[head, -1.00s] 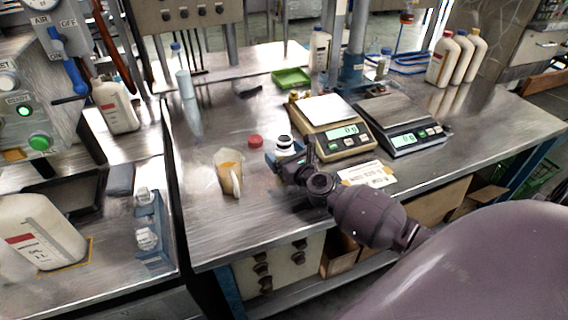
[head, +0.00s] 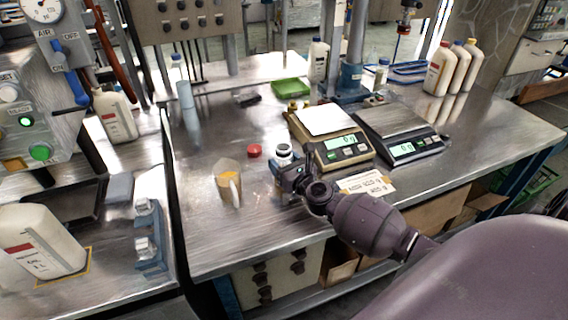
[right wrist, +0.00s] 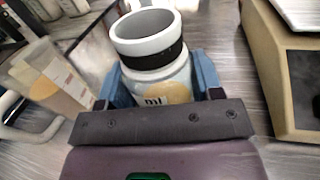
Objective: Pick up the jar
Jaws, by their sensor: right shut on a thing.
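The jar is a small clear jar with a white rim, a dark band and a label. It is open at the top and upright in the right wrist view (right wrist: 150,60). In the head view the jar (head: 284,152) is on the metal table, left of the near scale. My right gripper (right wrist: 160,85) is shut on the jar, with a blue finger on each side; it also shows in the head view (head: 280,165). The jar's lower part is hidden by the gripper. I cannot tell whether the jar touches the table. My left gripper is not in view.
A red cap (head: 254,150) lies behind and left of the jar. A pitcher with amber liquid (head: 228,182) stands to the left. A scale (head: 335,145) is close on the right, with a paper label (head: 366,185) in front. Bare table lies in front of the pitcher.

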